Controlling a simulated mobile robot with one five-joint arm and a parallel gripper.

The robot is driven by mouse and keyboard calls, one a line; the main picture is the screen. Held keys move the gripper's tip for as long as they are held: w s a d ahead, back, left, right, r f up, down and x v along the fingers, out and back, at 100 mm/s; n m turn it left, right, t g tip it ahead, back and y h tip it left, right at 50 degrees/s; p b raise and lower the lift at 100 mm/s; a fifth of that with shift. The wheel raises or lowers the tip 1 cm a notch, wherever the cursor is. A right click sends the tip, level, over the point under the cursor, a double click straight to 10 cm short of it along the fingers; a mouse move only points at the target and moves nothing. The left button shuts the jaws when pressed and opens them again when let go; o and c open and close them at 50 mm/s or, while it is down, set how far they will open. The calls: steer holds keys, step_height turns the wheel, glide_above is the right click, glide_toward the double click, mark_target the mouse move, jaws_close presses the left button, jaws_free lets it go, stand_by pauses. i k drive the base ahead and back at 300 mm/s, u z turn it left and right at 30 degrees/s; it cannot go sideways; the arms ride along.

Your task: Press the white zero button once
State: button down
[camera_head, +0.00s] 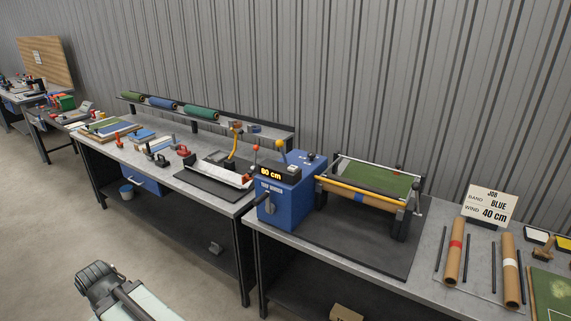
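The blue turf winder (284,196) stands on the dark mat of the right-hand bench. Its display (277,173) shows amber digits that look like 80 cm or 00 cm. A dark crank (266,202) is on its front, and a red-knobbed lever and a yellow-knobbed lever stand at its top. I cannot make out a white zero button on it at this size. A dark part of my arm (98,280) shows at the lower left, over the floor and well apart from the winder. I cannot make out fingertips there.
A roller frame (372,187) with green turf adjoins the winder. Cardboard tubes (453,250) lie at right. The left bench holds tools and a rack of turf rolls (164,103). The floor before the benches is mostly clear.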

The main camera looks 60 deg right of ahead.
mark_target(291, 169)
steer(key=z, duration=0.3)
steer(key=i, duration=1.05)
steer(key=z, duration=0.65)
steer(key=k, duration=0.9)
steer(key=z, duration=0.2)
steer(key=i, duration=0.95)
steer(key=u, duration=0.1)
